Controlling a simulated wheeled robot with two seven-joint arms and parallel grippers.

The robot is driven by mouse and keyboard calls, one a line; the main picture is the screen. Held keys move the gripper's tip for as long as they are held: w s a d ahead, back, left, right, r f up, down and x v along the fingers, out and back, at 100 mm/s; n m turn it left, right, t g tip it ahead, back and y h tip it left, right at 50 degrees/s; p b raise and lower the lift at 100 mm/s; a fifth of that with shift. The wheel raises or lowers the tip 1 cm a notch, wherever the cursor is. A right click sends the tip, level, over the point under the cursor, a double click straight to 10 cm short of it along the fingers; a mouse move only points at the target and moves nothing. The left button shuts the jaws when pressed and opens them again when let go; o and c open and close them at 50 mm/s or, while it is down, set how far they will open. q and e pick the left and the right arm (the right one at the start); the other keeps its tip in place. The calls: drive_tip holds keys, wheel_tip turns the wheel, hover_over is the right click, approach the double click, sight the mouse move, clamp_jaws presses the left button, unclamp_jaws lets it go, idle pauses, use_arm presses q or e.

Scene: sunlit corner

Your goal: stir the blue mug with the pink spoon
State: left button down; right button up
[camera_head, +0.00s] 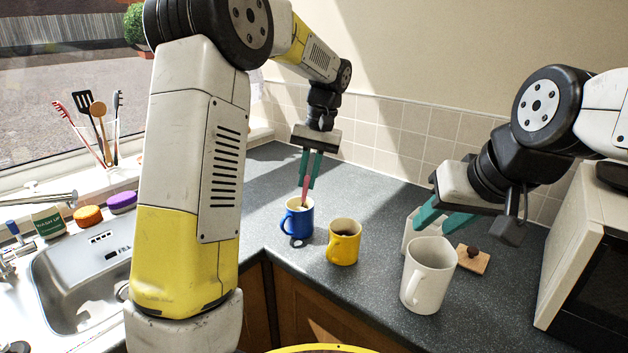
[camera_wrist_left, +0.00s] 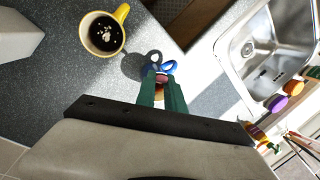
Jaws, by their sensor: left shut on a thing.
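The blue mug (camera_head: 296,224) stands upright on the dark counter. My left gripper (camera_head: 310,184) is above it, pointing down and shut on the pink spoon (camera_head: 304,192). The spoon's lower end goes down inside the mug's rim, and its tip is hidden. In the left wrist view, my left gripper's fingers (camera_wrist_left: 162,92) cover most of the mug, and its blue handle (camera_wrist_left: 168,67) shows past the fingertips. My right gripper (camera_head: 436,222) is open, its fingers apart above and behind the large white mug.
A yellow mug (camera_head: 343,246) with dark contents stands right of the blue mug. A large white mug (camera_head: 421,283), a wooden piece with a dark knob (camera_head: 473,259) and a microwave (camera_head: 588,262) are further right. The sink (camera_head: 84,270) is at left.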

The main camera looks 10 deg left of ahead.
use_arm(q)
wheel_tip(320, 180, up, 7)
drive_tip(key=s+d, duration=0.1)
drive_tip(key=s, duration=0.2)
drive_tip(key=shift+d+r, duration=0.2)
drive_tip(key=shift+d, duration=0.05)
drive_tip(key=shift+w, duration=0.1)
idle(0.9)
drive_tip(key=shift+s+a+v, duration=0.1)
drive_tip(key=shift+a+v, duration=0.15)
drive_tip(key=shift+v, duration=0.95)
drive_tip(key=shift+s+a+v, duration=0.1)
drive_tip(key=shift+a+v, duration=0.1)
drive_tip(key=shift+v, duration=1.05)
